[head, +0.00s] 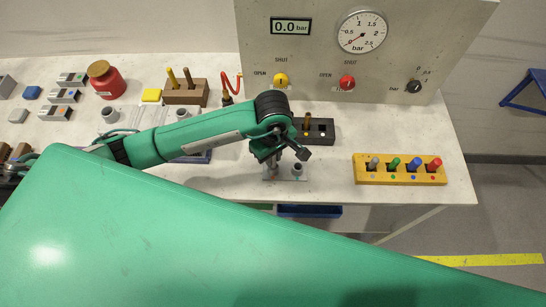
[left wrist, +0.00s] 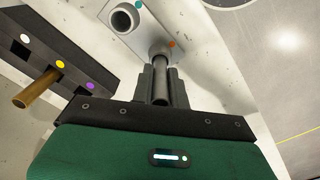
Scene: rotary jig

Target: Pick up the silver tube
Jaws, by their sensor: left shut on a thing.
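My left gripper (head: 272,157) is over a small light plate (head: 287,179) near the table's front edge. In the left wrist view its dark fingers (left wrist: 160,84) are shut on a grey metallic tube, the silver tube (left wrist: 160,65). The tube runs from between the fingers to the plate beside an orange dot. I cannot tell whether its far end sits in a hole or only touches. A hollow round socket (left wrist: 124,19) with a teal dot stands beside it on the same plate. My right gripper is not in view.
A dark block (head: 322,131) with a brass-coloured tube stands just behind the gripper. A yellow rack (head: 400,178) with grey, green, blue and red pegs is to the right. A gauge panel (head: 310,60) rises at the back. Bare table lies between plate and rack.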

